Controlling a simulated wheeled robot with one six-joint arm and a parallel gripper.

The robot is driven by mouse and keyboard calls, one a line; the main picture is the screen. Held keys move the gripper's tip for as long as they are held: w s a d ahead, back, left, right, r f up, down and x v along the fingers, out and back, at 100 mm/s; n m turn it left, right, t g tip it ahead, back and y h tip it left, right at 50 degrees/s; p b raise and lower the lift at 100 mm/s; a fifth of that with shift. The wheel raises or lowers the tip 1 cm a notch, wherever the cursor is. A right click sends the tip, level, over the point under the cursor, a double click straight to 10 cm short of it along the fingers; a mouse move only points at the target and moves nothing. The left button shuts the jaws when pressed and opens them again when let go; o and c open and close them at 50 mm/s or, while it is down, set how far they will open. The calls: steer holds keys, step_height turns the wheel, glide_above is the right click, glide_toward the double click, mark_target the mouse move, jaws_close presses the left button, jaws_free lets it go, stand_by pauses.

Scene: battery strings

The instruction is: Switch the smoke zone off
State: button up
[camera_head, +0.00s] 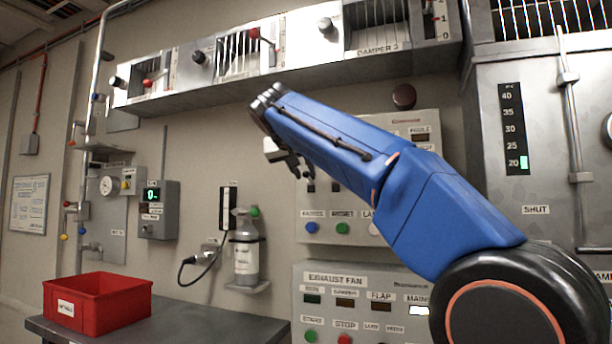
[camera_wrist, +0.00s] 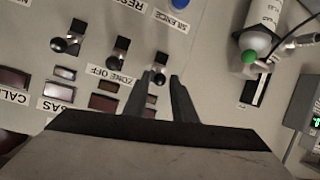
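My gripper (camera_wrist: 161,76) has its two dark fingers apart in the wrist view, pointing at the fire panel (camera_wrist: 125,22). Three black-knobbed switches show there: the left one (camera_wrist: 68,45), the middle one (camera_wrist: 117,57) by the ZONE OFF label (camera_wrist: 107,76), and the right one (camera_wrist: 151,101) at the fingers, partly hidden. I cannot tell if the fingers touch it. GAS (camera_wrist: 54,107) and CALL labels show at left; no smoke label is readable. In the head view my gripper (camera_head: 300,168) is in front of the panel (camera_head: 350,178), whose upper part my blue arm covers.
Below the switches are a blue button (camera_head: 312,227) and a green button (camera_head: 342,228). The exhaust fan panel (camera_head: 345,285) is underneath. A gas bottle (camera_head: 245,255) hangs to the left. A red bin (camera_head: 97,302) stands on a bench. A damper box (camera_head: 290,60) runs overhead.

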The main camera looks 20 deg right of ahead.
mark_target(309, 183)
steer(key=shift+x, duration=1.35)
jaws_close()
steer(key=shift+s, duration=0.1)
steer(key=shift+f, duration=0.1)
steer(key=f+t+h, duration=0.1)
steer(key=t, duration=0.1)
steer(key=f+t+h, duration=0.1)
steer(key=shift+s+a+t, duration=0.15)
steer(key=shift+s+t, duration=0.05)
steer(key=shift+t, duration=0.2)
steer(key=shift+w+f+n+t+h, duration=0.1)
steer(key=shift+f+n+t+h, duration=0.4)
steer(key=shift+t+h, duration=0.55)
steer(key=shift+w+f+t+h, duration=0.15)
steer(key=shift+f+t+h, duration=0.35)
steer(key=shift+t, duration=0.85)
steer(key=shift+f, duration=0.1)
